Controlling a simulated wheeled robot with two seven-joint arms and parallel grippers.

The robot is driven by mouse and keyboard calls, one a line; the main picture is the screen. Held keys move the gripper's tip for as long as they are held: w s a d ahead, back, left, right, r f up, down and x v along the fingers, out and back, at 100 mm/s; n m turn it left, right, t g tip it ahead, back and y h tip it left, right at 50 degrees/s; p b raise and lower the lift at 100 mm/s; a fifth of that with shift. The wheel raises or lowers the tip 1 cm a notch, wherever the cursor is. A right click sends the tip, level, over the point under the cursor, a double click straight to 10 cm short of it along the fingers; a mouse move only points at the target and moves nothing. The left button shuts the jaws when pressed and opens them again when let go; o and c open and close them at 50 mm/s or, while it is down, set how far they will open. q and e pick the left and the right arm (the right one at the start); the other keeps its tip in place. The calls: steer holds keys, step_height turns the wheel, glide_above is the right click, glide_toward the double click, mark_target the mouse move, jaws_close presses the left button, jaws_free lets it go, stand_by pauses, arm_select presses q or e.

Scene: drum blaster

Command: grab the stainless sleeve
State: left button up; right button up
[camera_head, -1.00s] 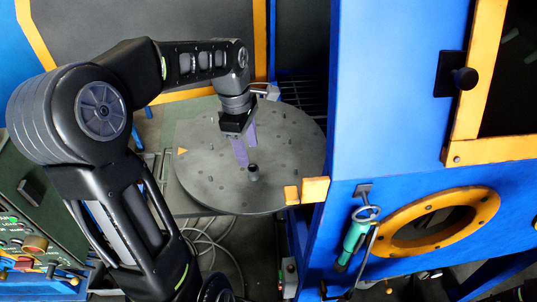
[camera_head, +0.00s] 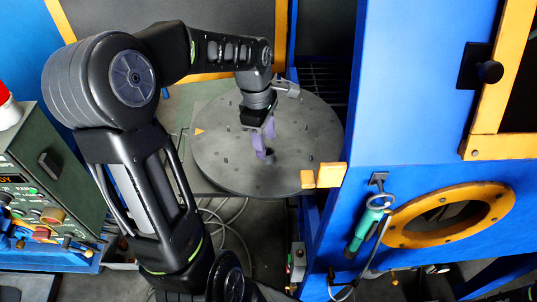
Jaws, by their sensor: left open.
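A small dark grey cylinder (camera_head: 269,157), which I take to be the sleeve, stands near the middle of the round grey turntable (camera_head: 225,172). Its finish looks dark, and its upper part is partly covered by my fingers. My left gripper (camera_head: 264,146) points down over the turntable with its purple fingers open. The fingertips are right at the cylinder; I cannot tell if they are on both sides of it or touching it. My right gripper is not in view.
Several short pegs dot the turntable. A blue cabinet wall (camera_head: 400,90) with yellow blocks (camera_head: 323,176) borders the turntable on the right. A green-handled tool (camera_head: 363,229) hangs beside a yellow-ringed port (camera_head: 405,241). A control panel (camera_head: 45,190) stands at left.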

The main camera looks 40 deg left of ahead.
mark_target(268, 152)
arm_select(q)
steer(key=f, duration=0.3)
steer(key=f+p, duration=0.1)
steer(key=shift+w+d+f, duration=0.15)
steer(key=shift+d+f, duration=0.15)
steer(key=shift+d, duration=0.1)
steer(key=shift+c, duration=0.4)
jaws_close()
stand_by(0.3)
